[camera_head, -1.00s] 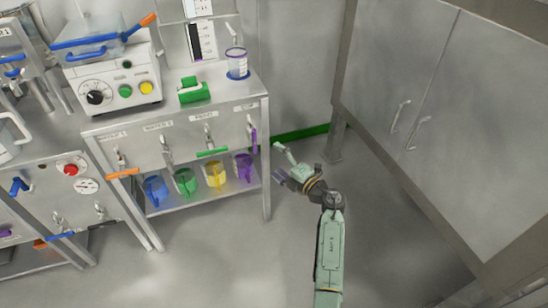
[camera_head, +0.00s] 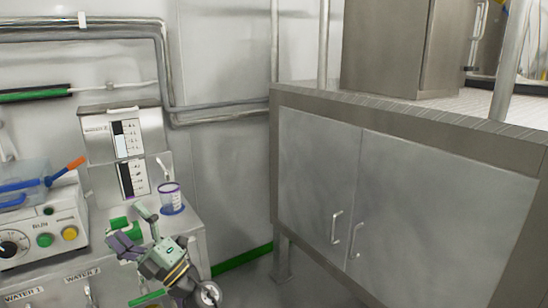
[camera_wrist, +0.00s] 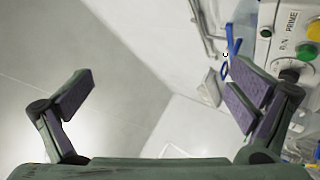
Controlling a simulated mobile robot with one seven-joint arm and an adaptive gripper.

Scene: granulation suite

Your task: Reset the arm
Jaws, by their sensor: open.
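My gripper (camera_head: 134,228) is open and empty in the head view, at the lower left, in front of the bench with the small cup. It hides part of the bench edge and of a green block (camera_head: 120,224). In the wrist view my gripper (camera_wrist: 165,100) shows its two purple-padded fingers wide apart, with nothing between them. Beyond the fingers are grey wall and floor-like surfaces.
A purple-rimmed cup (camera_head: 170,197) stands on the bench, near my gripper. A white machine (camera_head: 42,232) with knobs stands left, also partly seen in the wrist view (camera_wrist: 300,40). Steel cabinet doors (camera_head: 400,200) fill the right. A green strip (camera_head: 240,261) runs along the wall base.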

